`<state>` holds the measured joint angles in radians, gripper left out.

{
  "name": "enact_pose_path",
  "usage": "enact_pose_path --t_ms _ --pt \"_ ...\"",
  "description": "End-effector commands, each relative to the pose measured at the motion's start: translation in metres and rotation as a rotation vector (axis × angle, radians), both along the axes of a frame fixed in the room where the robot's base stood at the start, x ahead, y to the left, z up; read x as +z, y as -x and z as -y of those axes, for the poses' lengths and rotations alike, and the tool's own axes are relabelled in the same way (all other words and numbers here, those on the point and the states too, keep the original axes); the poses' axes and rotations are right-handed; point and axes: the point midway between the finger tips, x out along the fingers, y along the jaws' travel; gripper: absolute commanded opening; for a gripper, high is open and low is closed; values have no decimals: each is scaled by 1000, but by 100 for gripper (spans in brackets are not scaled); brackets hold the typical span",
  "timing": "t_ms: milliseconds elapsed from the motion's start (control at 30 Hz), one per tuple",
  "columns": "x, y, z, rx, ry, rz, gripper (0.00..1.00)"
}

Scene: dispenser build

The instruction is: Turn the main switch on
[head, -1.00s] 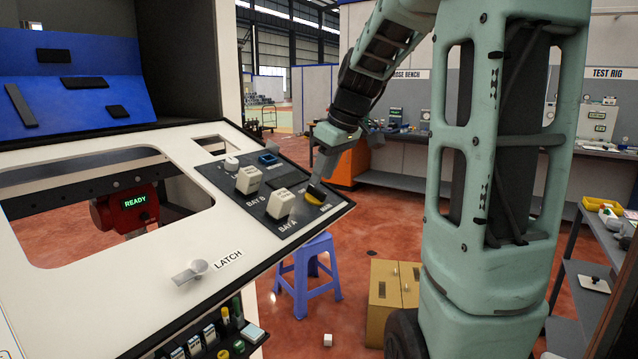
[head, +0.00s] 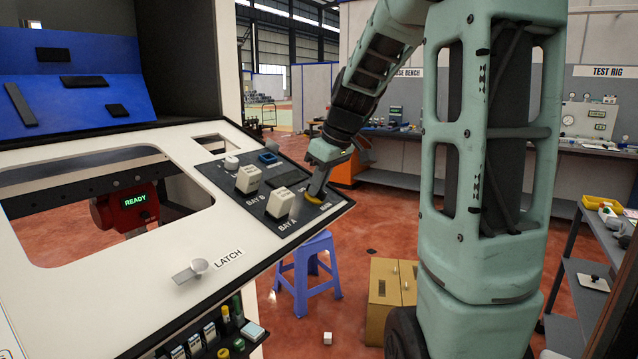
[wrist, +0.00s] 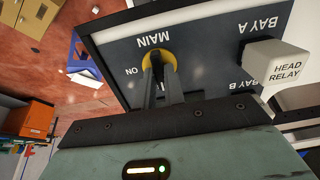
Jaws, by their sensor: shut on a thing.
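The main switch (wrist: 157,57) is a knob on a yellow round base at the right end of a dark panel, beside the labels MAIN and ON in the wrist view. In the head view its yellow base (head: 312,201) shows below my fingers. My gripper (wrist: 165,68) is shut on the main switch, its two dark fingers reaching down onto the knob. In the head view my gripper (head: 318,189) comes to the switch from above. The fingers hide most of the knob, so I cannot tell its exact turn.
White head relays, the BAY A block (head: 280,203) and the BAY B block (head: 248,179), stand left of the switch. A latch handle (head: 190,271) sticks out lower on the white console. A blue stool (head: 312,267) stands beneath the panel's edge.

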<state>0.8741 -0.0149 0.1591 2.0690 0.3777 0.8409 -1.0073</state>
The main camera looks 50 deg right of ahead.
Motion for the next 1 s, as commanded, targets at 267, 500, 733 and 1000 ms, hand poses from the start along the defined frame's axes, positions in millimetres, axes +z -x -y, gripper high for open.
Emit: enact_pose_path --t_ms 267,500,733,1000 --pt "1 0 0 -78 -32 -3 0" --pt "2 0 0 -245 -99 -8 0" --pt "2 0 1 -448 -182 -14 0" --pt "3 0 1 -686 -277 -21 0"
